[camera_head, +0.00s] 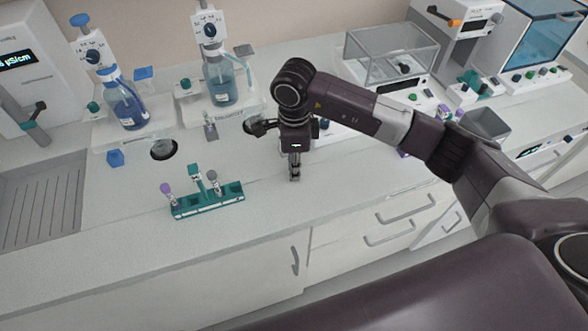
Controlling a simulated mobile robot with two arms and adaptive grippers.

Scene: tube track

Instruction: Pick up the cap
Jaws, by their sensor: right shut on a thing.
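My right gripper (295,178) points straight down over the front part of the counter, right of the tube rack. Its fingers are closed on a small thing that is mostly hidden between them. I cannot make out its colour or shape, or tell whether it is a cap. The teal rack (208,204) holds several upright tubes. One has a purple top (165,187), one a green top (194,170) and one a grey top (212,175). My left gripper is not in view.
Bottles of blue liquid (125,108) (220,82) stand at the back. A clear-walled box (392,52) stands behind my right arm. The counter (120,235) is clear in front of the rack.

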